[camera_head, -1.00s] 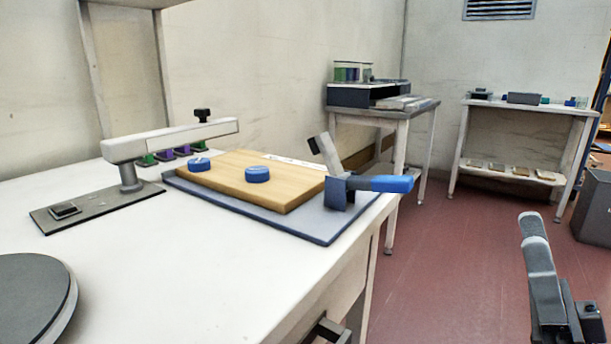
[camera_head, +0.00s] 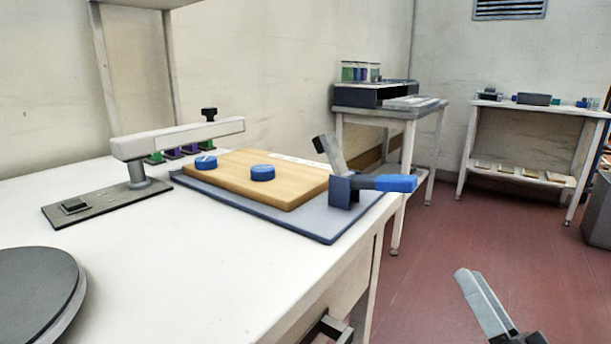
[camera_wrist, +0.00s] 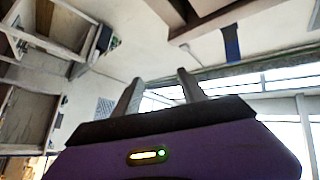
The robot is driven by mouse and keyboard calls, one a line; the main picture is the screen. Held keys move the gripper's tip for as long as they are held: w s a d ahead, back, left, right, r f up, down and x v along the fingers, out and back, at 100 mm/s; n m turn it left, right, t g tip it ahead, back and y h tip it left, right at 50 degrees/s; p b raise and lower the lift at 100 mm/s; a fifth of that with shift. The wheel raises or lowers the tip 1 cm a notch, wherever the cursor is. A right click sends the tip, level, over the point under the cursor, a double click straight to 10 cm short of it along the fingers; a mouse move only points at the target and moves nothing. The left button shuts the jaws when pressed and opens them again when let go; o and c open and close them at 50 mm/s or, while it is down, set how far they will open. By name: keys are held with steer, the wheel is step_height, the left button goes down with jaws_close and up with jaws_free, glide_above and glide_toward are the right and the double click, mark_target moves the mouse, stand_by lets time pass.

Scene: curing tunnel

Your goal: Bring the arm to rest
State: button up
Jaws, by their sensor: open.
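My gripper (camera_head: 482,300) shows at the lower right of the head view, over the red floor and to the right of the white workbench. It is tilted, with its tip toward the upper left. The wrist view shows the gripper (camera_wrist: 160,78) with its two grey fingers apart and nothing between them. It touches nothing that I can see. The rest of the arm is mostly outside the head view.
The white workbench (camera_head: 190,255) carries a wooden board (camera_head: 235,182) with blue round pieces, a blue-handled clamp (camera_head: 395,183), a grey-based press (camera_head: 110,203) and a dark disc (camera_head: 35,285). A side table (camera_head: 420,112) and shelf table (camera_head: 540,108) stand behind. Red floor between is clear.

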steer(key=s+d+f+m+g+h, duration=0.2)
steer(key=s+f+g+h, duration=0.2)
steer(key=s+f+h, duration=0.65)
steer(key=s+a+f+n+g+y, duration=0.1)
steer(key=s+a+f+n, duration=0.15)
steer(key=s, duration=0.65)
steer(key=s+a+f+n+g+y, duration=0.1)
steer(key=s+a+f, duration=0.2)
steer(key=s, duration=0.6)
steer(key=s+a+f+n+g+y, duration=0.2)
steer(key=s+a+f, duration=0.1)
steer(key=s, duration=0.6)
step_height(320, 180, up, 34)
steer(key=p, duration=3.4)
steer(key=shift+r+p, duration=0.15)
steer(key=shift+p, duration=0.15)
steer(key=shift+w, duration=0.1)
